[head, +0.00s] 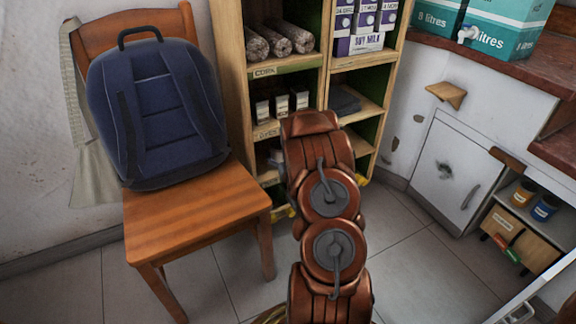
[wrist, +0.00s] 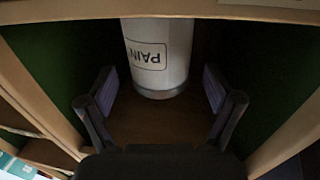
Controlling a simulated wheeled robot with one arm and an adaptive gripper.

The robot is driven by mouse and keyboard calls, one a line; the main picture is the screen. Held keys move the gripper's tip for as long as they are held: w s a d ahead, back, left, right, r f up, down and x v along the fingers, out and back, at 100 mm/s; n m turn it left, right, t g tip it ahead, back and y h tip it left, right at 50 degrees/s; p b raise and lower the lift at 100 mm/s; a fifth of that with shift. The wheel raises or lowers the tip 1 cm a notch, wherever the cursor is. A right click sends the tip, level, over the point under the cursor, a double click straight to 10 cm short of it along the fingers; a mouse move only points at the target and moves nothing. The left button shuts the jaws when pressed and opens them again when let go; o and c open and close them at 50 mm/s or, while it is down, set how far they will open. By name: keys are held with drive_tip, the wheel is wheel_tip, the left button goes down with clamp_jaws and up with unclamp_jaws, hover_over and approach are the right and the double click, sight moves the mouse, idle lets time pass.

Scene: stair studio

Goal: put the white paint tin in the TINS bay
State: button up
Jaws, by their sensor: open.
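The white paint tin (wrist: 158,55) stands in a wooden shelf bay with dark green side walls. The wrist view appears upside down, since the tin's label, reading "PAIN", is inverted. My gripper (wrist: 160,88) is open, with one finger on each side of the picture. The tin is between and beyond the fingertips, with gaps at both sides. In the head view my arm hides the gripper and the tin. The shelf unit (head: 238,94) stands behind my arm. No TINS label can be read.
A wooden chair (head: 190,200) with a blue backpack (head: 158,110) stands left of the shelf unit. At right, an open cupboard holds a yellow-brown tin (head: 522,194) and a blue tin (head: 545,208). The tiled floor (head: 420,265) between is clear. The bay walls flank my fingers.

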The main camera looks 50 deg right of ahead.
drive_tip(key=p+v, duration=0.5)
drive_tip(key=v, duration=0.5)
drive_tip(key=shift+s+a+p, duration=0.2)
drive_tip(key=shift+s+p, duration=0.15)
drive_tip(key=shift+f, duration=0.1)
idle(0.6)
